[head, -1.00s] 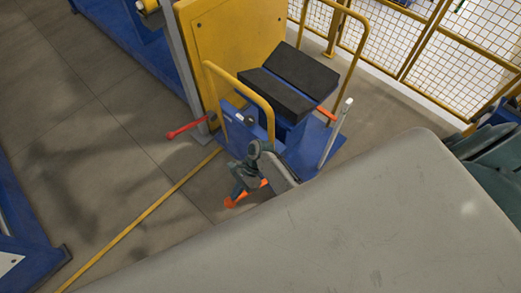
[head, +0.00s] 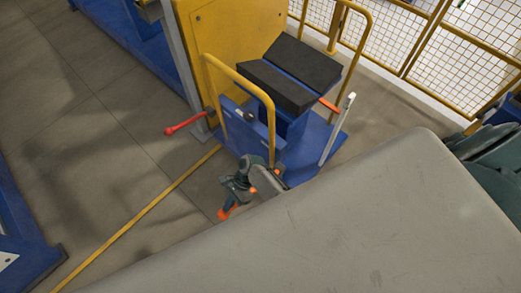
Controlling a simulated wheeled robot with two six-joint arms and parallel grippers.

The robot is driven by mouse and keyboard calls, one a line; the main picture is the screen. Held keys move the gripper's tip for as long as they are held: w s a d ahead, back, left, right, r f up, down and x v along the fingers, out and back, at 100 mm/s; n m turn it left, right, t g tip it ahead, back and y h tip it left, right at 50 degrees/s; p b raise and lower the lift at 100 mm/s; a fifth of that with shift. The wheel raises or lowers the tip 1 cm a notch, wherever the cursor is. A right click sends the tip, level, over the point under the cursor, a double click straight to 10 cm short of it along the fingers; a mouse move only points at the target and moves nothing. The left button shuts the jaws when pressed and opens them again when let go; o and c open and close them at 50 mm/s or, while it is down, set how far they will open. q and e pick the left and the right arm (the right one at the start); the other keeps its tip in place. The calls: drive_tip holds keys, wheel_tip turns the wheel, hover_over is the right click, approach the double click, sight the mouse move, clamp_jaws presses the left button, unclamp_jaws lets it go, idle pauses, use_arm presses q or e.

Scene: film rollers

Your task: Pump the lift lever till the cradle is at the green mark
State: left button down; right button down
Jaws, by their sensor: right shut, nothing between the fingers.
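The lift cart has a blue base (head: 318,160) and a yellow hoop handle (head: 262,96). Its cradle (head: 278,87), two black pads set in a V, is on top. An orange pointer (head: 330,104) sticks out from the cradle's right side towards a pale upright post (head: 339,128); I cannot make out a green mark. A red-handled lever (head: 185,124) juts out left of the cart; I cannot see clearly where it joins. My right gripper (head: 228,211), dark with orange at its tip, is shut and empty, low in front of the cart, apart from the red lever. My left gripper is not in view.
A yellow machine panel (head: 225,40) and a grey post (head: 182,65) stand behind the cart. Yellow mesh fencing (head: 400,40) is at the back right. Blue frames (head: 25,200) edge the left. The floor by the yellow line (head: 150,208) is clear.

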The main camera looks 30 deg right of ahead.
drive_tip(key=shift+s+a+f, duration=0.15)
drive_tip(key=shift+a+f, duration=0.05)
drive_tip(key=shift+f, duration=0.45)
